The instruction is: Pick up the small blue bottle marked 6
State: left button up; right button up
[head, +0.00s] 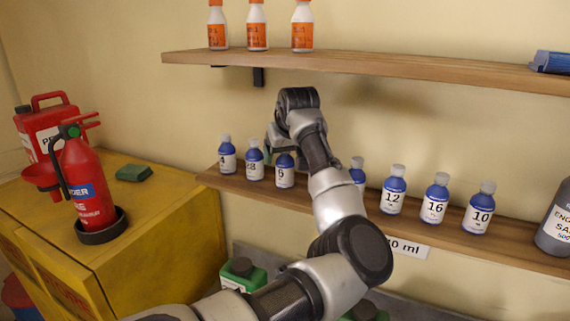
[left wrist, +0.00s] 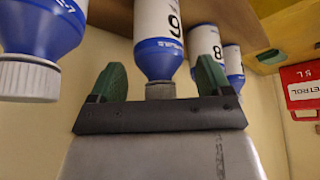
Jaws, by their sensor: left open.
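The small blue bottle marked 6 (head: 285,179) stands upright on the lower shelf, third from the left, with a white label. My arm's end hides its cap in the head view. In the left wrist view, which shows things upside down, the bottle (left wrist: 160,48) is centred, its grey cap pointing toward the gripper's palm. My left gripper (head: 284,156) is open at the bottle's top. Its green fingers (left wrist: 161,72) stand on either side of the cap and shoulder, with gaps visible. My right gripper is not in view.
Similar blue bottles stand close by in the row, such as one to the left (head: 254,160) and one marked 12 (head: 393,191). The upper shelf (head: 380,68) with orange-labelled bottles (head: 257,28) overhangs behind my arm. A yellow cabinet (head: 150,230) with a red extinguisher (head: 85,185) is left.

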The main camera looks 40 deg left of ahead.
pick_arm(q)
jog(key=shift+w+a+f, duration=0.15)
jog(key=shift+a+f, duration=0.15)
jog(key=shift+f, duration=0.15)
jog(key=shift+d+r, duration=0.1)
jog(key=shift+c, duration=1.4)
jog(key=c, duration=0.7)
jog(key=shift+c, duration=0.2)
